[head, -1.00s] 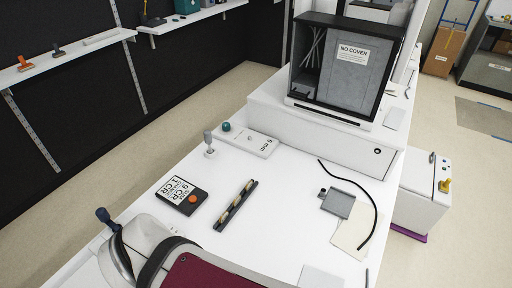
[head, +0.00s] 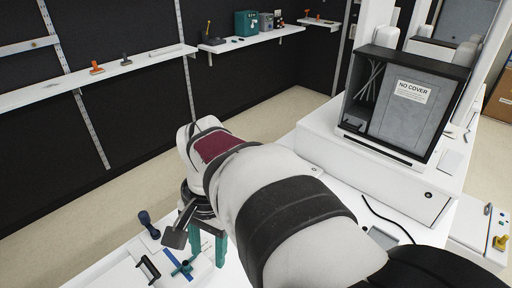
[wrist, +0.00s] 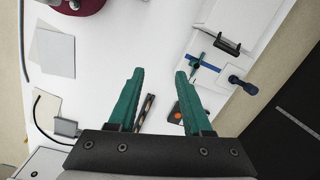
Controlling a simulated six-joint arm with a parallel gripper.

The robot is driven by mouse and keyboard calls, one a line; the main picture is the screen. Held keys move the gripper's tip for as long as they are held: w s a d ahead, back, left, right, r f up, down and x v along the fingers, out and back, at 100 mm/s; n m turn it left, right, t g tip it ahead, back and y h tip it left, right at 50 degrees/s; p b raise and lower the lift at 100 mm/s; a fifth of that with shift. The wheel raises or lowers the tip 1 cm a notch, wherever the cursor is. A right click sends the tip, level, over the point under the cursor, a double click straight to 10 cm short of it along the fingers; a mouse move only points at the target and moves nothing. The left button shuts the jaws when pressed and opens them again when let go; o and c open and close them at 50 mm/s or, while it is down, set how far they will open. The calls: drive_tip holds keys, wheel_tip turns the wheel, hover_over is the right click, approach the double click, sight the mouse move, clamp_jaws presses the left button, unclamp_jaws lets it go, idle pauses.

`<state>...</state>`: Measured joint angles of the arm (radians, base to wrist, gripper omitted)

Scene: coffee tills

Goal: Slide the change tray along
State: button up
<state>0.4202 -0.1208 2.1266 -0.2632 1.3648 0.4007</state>
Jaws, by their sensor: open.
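My gripper (wrist: 159,73) is open and empty in the wrist view, its two teal fingers apart above the white counter. A white flat tray-like unit (wrist: 251,20) with a black bar handle (wrist: 228,46) lies to the upper right of the fingers; I cannot tell for sure that it is the change tray. Beside its handle are a blue strip (wrist: 207,66) and a teal cross-shaped piece (wrist: 192,58). In the head view the black handle (head: 149,269) and blue strip (head: 182,272) show left of my fingers, and the unit is cut off below.
A dark blue knob (wrist: 244,85) stands beside the strip. A dark ribbed bar (wrist: 147,108) and a dark box with an orange button (wrist: 176,115) lie beneath my fingers. A cabinet marked NO COVER (head: 410,105) stands at the back right. The counter's centre in the wrist view is clear.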

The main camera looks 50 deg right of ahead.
drive_tip(key=w+d+m, duration=0.1)
drive_tip(key=d, duration=0.2)
drive_tip(key=w+d+m, duration=0.1)
drive_tip(key=d+m, duration=0.1)
drive_tip(key=d, duration=0.1)
drive_tip(key=d+f+m, duration=0.1)
drive_tip(key=d, duration=0.3)
drive_tip(key=shift+w+d+m, duration=0.1)
drive_tip(key=shift+w+m, duration=0.3)
drive_tip(key=s+d+f+m, duration=0.2)
drive_tip(key=d+m, duration=0.2)
drive_tip(key=d, duration=0.5)
drive_tip(key=s+d+f+m, duration=0.1)
drive_tip(key=d+f+m, duration=0.25)
drive_tip(key=d, duration=0.45)
drive_tip(key=s+d+f+m, duration=0.3)
drive_tip(key=s+d, duration=0.2)
drive_tip(key=s+d+f+m, duration=0.3)
drive_tip(key=s+d, duration=0.3)
drive_tip(key=s+d+f+m+h, duration=0.1)
drive_tip(key=s+d+f+m, duration=0.2)
drive_tip(key=s+d, duration=0.2)
drive_tip(key=shift+s+d, duration=0.2)
drive_tip(key=shift+d, duration=0.1)
drive_tip(key=shift+s+f, duration=0.1)
drive_tip(key=shift+f, duration=0.15)
wheel_tip(320, 180, down, 7)
drive_tip(key=shift+f, duration=0.2)
clamp_jaws()
